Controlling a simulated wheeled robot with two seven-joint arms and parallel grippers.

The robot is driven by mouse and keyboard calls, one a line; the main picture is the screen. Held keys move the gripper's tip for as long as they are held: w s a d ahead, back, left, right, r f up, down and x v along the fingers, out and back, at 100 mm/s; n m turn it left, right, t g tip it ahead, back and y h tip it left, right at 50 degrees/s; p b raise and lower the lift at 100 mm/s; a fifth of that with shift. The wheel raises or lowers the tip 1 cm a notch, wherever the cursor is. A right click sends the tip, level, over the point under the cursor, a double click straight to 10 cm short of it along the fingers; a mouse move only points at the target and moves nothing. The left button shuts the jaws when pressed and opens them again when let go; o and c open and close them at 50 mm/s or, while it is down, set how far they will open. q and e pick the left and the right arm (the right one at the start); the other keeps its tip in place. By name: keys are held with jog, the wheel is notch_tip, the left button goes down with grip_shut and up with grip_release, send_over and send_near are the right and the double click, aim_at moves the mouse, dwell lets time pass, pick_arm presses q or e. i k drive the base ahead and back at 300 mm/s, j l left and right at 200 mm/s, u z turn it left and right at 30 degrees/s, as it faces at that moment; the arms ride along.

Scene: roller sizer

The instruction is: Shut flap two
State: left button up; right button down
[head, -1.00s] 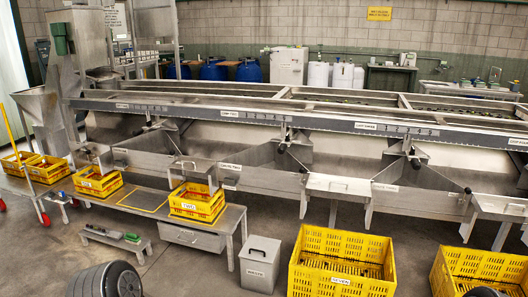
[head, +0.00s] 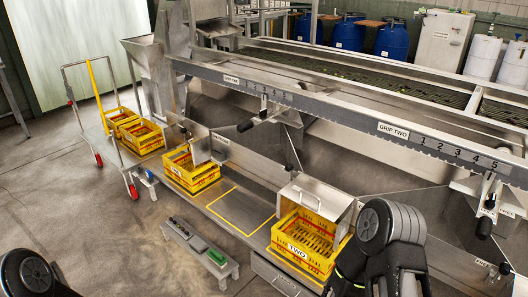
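The crate marked TWO (head: 300,247) is yellow and sits on the low metal bench, with dark contents visible inside. A metal flap (head: 325,197) with a small handle hangs at the chute mouth over its back side, tilted outward. I take it to be flap two, but I read no number on it. My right arm covers the area just right of the crate and flap. Only dark links of my arms show, at the bottom left and the lower right. Neither gripper's fingertips can be seen.
A GRIP TWO rail (head: 393,131) with a numbered scale and lever runs above the chutes. More yellow crates (head: 191,170) stand left along the bench. A small low stand (head: 200,253) and a wheeled cart frame (head: 90,95) are nearby. The floor at left is clear.

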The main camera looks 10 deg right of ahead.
aim_at(329, 204)
jog(key=i+l, duration=0.1)
jog(key=i, duration=0.4)
jog(key=i+l, duration=0.15)
jog(key=i, duration=0.3)
jog(key=i+l, duration=0.1)
jog(key=i, duration=0.4)
jog(key=u, duration=0.05)
